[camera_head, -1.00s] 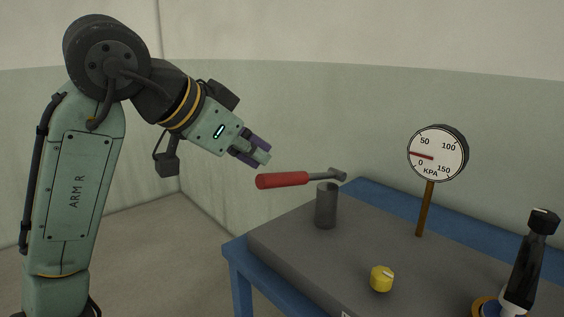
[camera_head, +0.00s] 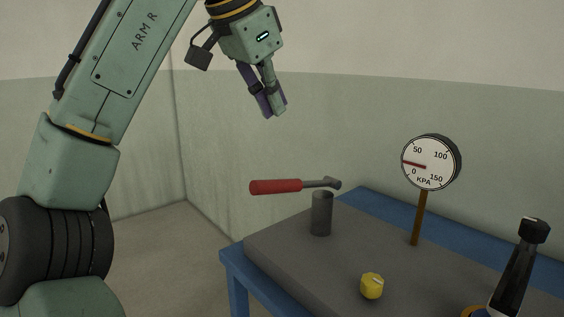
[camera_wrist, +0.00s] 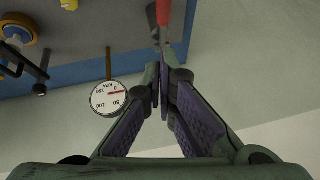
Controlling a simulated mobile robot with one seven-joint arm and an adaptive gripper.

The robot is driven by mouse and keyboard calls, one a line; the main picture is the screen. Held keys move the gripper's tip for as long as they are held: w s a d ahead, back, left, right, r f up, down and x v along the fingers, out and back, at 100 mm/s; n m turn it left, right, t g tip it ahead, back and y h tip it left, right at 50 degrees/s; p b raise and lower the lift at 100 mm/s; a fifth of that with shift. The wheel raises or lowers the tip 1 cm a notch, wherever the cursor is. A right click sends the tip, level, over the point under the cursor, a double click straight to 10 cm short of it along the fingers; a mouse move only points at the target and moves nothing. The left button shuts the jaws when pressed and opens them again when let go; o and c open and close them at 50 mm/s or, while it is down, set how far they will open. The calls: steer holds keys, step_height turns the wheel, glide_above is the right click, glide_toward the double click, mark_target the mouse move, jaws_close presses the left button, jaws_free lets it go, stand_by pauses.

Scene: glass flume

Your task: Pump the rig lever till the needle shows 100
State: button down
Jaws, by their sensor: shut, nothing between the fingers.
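The rig lever (camera_head: 276,186) has a red grip on a grey metal rod and stands out nearly level to the left, above a dark grey post (camera_head: 321,213). Its red grip also shows at the top of the wrist view (camera_wrist: 163,12). The round white KPA gauge (camera_head: 431,162) stands on a brown stem; its red needle points left, between 0 and 50. The gauge shows upside down in the wrist view (camera_wrist: 109,98). My gripper (camera_head: 275,112) is shut and empty, its fingers pointing down, clear above the lever.
A yellow knob (camera_head: 372,286) sits on the grey top of the blue-framed bench (camera_head: 238,268). A black-handled upright lever (camera_head: 519,265) stands at the right. Pale walls surround the bench, with open floor (camera_head: 165,245) to its left.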

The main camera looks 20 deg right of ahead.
glide_above(293, 182)
steer(key=s+a, duration=0.2)
step_height(293, 182, down, 8)
steer(key=f, duration=0.2)
steer(key=f+b, duration=0.1)
steer(key=f, duration=0.1)
steer(key=shift+w+a+f, duration=0.15)
steer(key=shift+a, duration=0.05)
